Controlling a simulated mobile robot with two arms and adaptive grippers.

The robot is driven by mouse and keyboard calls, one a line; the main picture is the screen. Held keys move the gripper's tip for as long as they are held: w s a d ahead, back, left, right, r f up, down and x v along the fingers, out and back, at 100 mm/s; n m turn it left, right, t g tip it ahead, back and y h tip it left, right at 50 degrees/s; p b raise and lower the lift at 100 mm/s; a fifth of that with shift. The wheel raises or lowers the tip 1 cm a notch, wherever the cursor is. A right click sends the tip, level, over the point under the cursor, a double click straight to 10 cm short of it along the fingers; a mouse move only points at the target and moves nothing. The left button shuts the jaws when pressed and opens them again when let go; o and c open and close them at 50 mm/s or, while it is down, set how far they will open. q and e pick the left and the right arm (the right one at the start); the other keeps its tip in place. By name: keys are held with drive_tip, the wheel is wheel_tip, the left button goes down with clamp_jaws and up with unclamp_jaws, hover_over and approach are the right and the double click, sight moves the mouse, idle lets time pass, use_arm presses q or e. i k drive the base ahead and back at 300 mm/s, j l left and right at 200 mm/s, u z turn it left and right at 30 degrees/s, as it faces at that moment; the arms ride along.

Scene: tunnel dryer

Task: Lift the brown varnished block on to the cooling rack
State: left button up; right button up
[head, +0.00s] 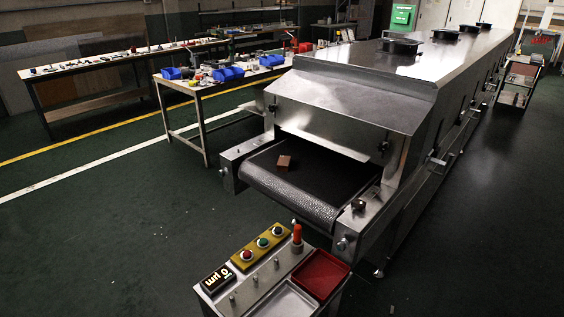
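A small brown block (284,162) lies on the dark conveyor belt (330,182) at the open mouth of the tunnel dryer (350,105). It is left of the belt's middle. No thing in view is clearly a cooling rack; a metal stand (262,280) in front of the belt has a row of short upright pegs, and I cannot tell whether this is it. Neither of my grippers is in view.
The stand carries a yellow button panel (263,243), a black display (217,279), a red cylinder (297,234), a red tray (320,274) and a silver tray (288,301). A workbench (205,98) with blue bins stands behind left. Floor is clear left and right.

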sight(283, 164)
drive_tip(key=i+j+z, duration=0.15)
drive_tip(key=j, duration=0.25)
drive_tip(key=i+j+z, duration=0.1)
drive_tip(key=j, duration=0.3)
drive_tip(key=i+j+z, duration=0.15)
drive_tip(key=j, duration=0.3)
drive_tip(key=i+j+z, duration=0.1)
drive_tip(key=j, duration=0.35)
drive_tip(key=i+j+z, duration=0.15)
drive_tip(key=j, duration=0.35)
drive_tip(key=i, duration=0.05)
